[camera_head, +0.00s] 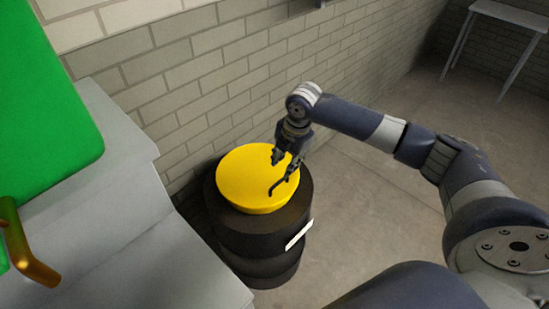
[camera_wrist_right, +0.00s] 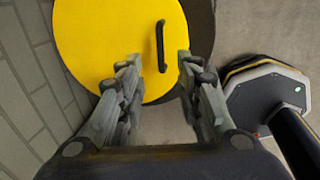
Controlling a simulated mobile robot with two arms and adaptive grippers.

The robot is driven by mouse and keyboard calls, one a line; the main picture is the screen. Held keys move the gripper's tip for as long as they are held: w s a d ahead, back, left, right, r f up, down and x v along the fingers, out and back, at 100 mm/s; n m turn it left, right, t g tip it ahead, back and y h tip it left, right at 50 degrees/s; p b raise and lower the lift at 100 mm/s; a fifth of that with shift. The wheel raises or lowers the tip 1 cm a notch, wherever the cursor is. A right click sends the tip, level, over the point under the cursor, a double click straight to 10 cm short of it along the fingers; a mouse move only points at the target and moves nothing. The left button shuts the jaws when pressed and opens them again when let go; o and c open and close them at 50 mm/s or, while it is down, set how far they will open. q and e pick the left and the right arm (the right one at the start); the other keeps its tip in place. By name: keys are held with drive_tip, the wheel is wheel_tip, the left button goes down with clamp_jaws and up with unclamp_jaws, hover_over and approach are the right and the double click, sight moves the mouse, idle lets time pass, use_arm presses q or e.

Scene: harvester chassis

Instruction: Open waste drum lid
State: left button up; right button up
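The waste drum (camera_head: 262,239) is a black barrel standing on the floor by the brick wall. Its yellow round lid (camera_head: 245,180) lies on top and looks closed. A thin black handle (camera_head: 284,181) stands on the lid near its right side; it also shows in the right wrist view (camera_wrist_right: 160,46). My right gripper (camera_head: 288,160) is over the lid, close to the handle. In the right wrist view its two fingers (camera_wrist_right: 157,60) are apart, with the handle between and just ahead of them. I cannot tell whether they touch it. My left gripper is not in view.
A grey cabinet or counter (camera_head: 150,235) with a green panel (camera_head: 45,110) and an orange handle (camera_head: 28,245) stands at the left, close to the drum. A white table (camera_head: 505,15) is far right. The floor right of the drum is clear.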

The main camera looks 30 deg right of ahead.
hover_over(280, 181)
drive_tip(key=s, duration=0.2)
wheel_tip(280, 181, down, 4)
drive_tip(key=f, duration=0.1)
drive_tip(key=w+f, duration=0.1)
drive_tip(key=f, duration=0.3)
drive_tip(key=shift+w, duration=0.3)
drive_tip(key=shift+w+f, duration=0.15)
drive_tip(key=shift+f, duration=0.4)
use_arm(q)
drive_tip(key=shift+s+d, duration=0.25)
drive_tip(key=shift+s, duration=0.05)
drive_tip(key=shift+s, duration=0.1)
use_arm(e)
clamp_jaws()
drive_tip(key=shift+r, duration=0.1)
